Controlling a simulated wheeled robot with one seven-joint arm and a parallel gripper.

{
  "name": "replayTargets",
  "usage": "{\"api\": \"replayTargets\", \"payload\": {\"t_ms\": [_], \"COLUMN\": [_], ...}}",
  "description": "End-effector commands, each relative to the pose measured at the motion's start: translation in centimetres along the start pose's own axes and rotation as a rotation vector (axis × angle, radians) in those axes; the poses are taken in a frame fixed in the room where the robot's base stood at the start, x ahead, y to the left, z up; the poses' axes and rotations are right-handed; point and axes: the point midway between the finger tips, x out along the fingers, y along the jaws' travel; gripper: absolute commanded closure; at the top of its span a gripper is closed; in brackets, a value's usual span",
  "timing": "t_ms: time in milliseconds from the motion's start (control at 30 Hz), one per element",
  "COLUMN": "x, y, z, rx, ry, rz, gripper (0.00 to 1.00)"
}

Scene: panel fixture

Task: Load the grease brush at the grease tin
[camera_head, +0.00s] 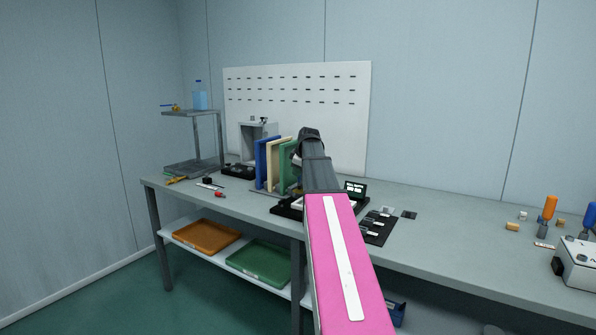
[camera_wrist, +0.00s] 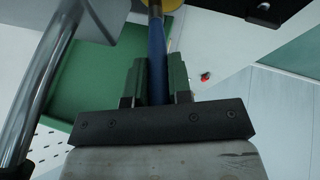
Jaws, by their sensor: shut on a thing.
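My gripper (camera_wrist: 155,75) is shut on a slim blue handle (camera_wrist: 157,45), which I take to be the grease brush, in the wrist view. The handle runs away from between the two dark green fingers. Its far end meets a rounded yellow thing (camera_wrist: 160,5) cut off by the top edge; I cannot tell whether that is part of the brush or the grease tin. The brush's bristles do not show. In the head view my pink arm and dark wrist hide the fingers and the brush. I cannot make out the grease tin for sure in either view.
Blue, cream and green upright panels (camera_head: 270,165) stand close left of my wrist. A black tray (camera_head: 378,228) lies right of my arm.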

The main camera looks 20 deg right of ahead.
Motion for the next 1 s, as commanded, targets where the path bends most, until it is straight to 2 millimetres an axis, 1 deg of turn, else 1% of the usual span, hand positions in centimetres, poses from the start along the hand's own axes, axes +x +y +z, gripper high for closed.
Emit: {"api": "replayTargets", "payload": {"t_ms": [1000], "x": [0.69], "y": [-0.26], "z": [0.28], "rx": [0.000], "ry": [0.000], "rz": [-0.001], "gripper": [1.00]}}
